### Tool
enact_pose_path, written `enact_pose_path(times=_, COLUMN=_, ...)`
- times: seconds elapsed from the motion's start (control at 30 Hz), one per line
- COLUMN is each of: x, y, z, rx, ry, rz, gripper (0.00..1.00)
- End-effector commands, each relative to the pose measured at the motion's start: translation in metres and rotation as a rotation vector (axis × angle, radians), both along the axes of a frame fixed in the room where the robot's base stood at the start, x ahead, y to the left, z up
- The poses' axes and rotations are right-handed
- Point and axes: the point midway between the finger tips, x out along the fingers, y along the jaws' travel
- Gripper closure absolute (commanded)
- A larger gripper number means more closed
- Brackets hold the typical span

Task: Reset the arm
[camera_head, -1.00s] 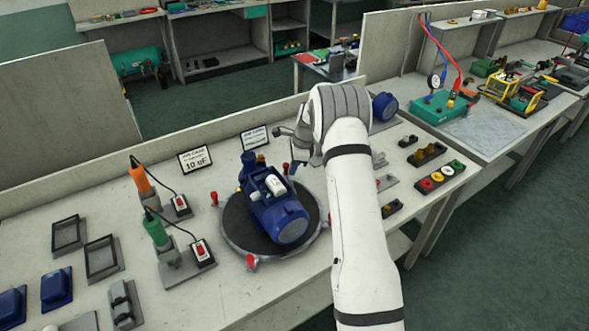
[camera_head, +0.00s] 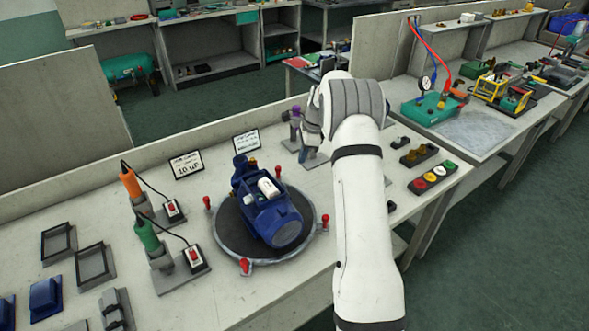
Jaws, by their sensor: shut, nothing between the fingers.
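My white arm (camera_head: 362,220) reaches up from the lower right over the bench, and its grey-ribbed joint (camera_head: 357,98) is bent high above the bench's back part. The fingers of my gripper are hidden behind the arm, so I cannot see how they stand. Nothing held shows beside the arm. A blue pump (camera_head: 268,210) sits on a round dark turntable (camera_head: 228,238) with several red clamps, left of my arm and apart from it.
An orange tool (camera_head: 131,184) and a green tool (camera_head: 148,236) stand in holders on the left. A purple-topped tool (camera_head: 296,118) stands close beside my wrist in the picture. A button board (camera_head: 433,177) lies right of my arm. Low walls edge the bench's back.

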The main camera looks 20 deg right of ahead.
Motion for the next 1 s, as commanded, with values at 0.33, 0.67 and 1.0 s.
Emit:
enact_pose_path(times=0.33, x=-0.001, y=-0.007, z=0.035, rx=0.000, ry=0.000, rz=0.002, gripper=1.00)
enact_pose_path(times=0.67, x=-0.039, y=0.018, z=0.089, rx=-0.052, ry=-0.068, rz=0.212, gripper=1.00)
enact_pose_path(times=1.0, x=-0.152, y=0.067, z=0.168, rx=-0.175, ry=-0.196, rz=0.710, gripper=1.00)
